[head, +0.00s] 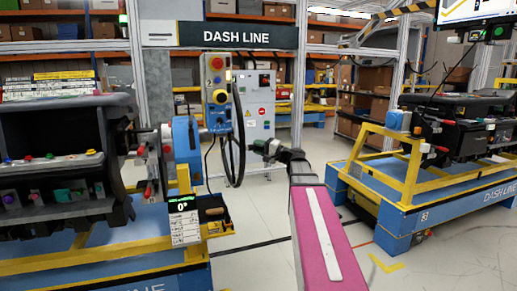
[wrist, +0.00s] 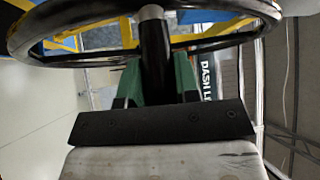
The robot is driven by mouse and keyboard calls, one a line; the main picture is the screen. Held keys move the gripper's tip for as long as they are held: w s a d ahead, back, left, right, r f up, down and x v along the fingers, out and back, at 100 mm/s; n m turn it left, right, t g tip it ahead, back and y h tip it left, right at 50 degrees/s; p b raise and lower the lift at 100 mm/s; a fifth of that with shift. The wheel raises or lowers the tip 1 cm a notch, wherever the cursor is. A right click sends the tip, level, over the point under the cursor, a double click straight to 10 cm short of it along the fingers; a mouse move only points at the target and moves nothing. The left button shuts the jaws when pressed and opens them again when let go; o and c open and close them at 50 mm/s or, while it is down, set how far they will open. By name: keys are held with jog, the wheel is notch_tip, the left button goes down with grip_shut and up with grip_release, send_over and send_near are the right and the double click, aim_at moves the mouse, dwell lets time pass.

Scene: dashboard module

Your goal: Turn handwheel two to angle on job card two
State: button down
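The handwheel (head: 239,140) at the left station is seen nearly edge-on in the head view as a black ring. In the wrist view its black rim (wrist: 85,58) crosses the top. A dark handle (wrist: 157,55) with a grey end stands out from it. My gripper (head: 262,147) is beside the wheel's right side. In the wrist view its green fingers (wrist: 158,82) flank the handle with no visible gap, so it looks shut on it. A small display (head: 182,204) reads 0° in green. A white card (head: 185,232) hangs below it; its print is too small to read.
A control box (head: 217,95) with a red button hangs behind the wheel. The left dashboard (head: 60,160) is on a blue and yellow stand. Another stand (head: 420,200), marked 3, is at the right. Open floor lies between the stands.

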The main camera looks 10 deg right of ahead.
notch_tip(320, 180, down, 4)
jog(key=shift+w+r, duration=0.15)
dwell(0.3)
jog(key=c, duration=0.8)
grip_release()
jog(key=shift+c, duration=0.2)
jog(key=v, duration=1)
jog(key=shift+s+d, duration=0.25)
jog(key=shift+d, duration=0.05)
